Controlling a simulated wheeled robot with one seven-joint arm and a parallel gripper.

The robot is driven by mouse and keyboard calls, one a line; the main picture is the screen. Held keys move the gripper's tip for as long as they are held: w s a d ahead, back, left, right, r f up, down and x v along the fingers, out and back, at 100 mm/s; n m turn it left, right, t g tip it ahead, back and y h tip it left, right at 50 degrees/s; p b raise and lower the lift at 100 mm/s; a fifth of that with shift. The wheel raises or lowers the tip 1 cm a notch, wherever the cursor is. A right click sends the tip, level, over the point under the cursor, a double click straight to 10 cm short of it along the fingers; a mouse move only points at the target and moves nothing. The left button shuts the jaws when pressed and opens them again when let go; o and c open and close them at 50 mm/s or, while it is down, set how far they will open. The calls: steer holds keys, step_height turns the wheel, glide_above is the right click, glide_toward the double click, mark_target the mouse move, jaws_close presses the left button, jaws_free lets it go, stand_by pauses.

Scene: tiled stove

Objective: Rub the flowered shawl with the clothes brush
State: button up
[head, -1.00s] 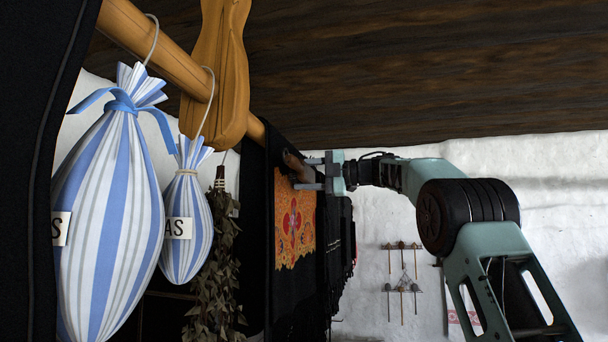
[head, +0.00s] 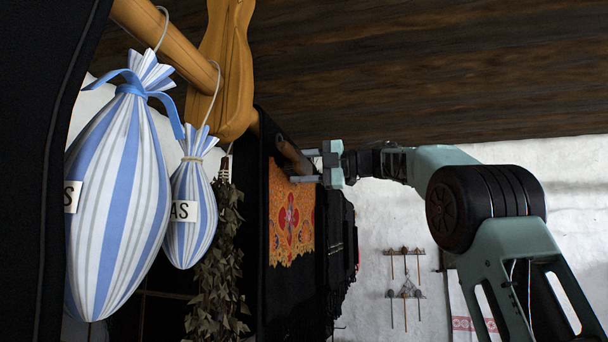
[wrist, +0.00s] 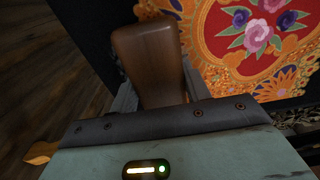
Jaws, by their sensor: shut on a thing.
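The flowered shawl (head: 290,222) hangs as an orange panel with a red medallion on black cloth, in the middle of the head view. In the wrist view the shawl (wrist: 262,42) shows pink and purple roses at upper right. My gripper (head: 303,166) is at the shawl's upper edge, shut on the brown wooden clothes brush (head: 290,153). The brush (wrist: 149,62) stands out between both fingers in the wrist view. Its bristles are hidden, and I cannot tell whether it touches the cloth.
Two blue-striped sacks (head: 118,205) and a leafy bundle (head: 218,265) hang from a wooden pole (head: 165,50) at left. Dark planks (head: 420,70) fill the top right.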

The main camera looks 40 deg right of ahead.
mark_target(312, 169)
steer(key=shift+s+a+b, duration=0.4)
steer(key=shift+s+a, duration=0.2)
steer(key=shift+a, duration=0.15)
steer(key=shift+s+a+f+b, duration=0.1)
steer(key=shift+s+a+b, duration=0.75)
steer(key=shift+a, duration=0.4)
steer(key=shift+s+a, duration=0.1)
steer(key=shift+r+p, duration=0.5)
steer(key=shift+p, duration=0.05)
steer(key=shift+w+d+r+p, duration=0.1)
steer(key=shift+w+d+p, duration=0.9)
steer(key=shift+d+p, duration=0.25)
steer(key=shift+w+d+p, duration=0.95)
steer(key=shift+d+p, duration=0.2)
steer(key=shift+d, duration=0.2)
steer(key=shift+w+d, duration=0.35)
steer(key=shift+d, duration=0.1)
steer(key=shift+w+d, duration=0.9)
steer(key=shift+d, duration=0.3)
steer(key=shift+a+f, duration=0.1)
steer(key=shift+f, duration=0.1)
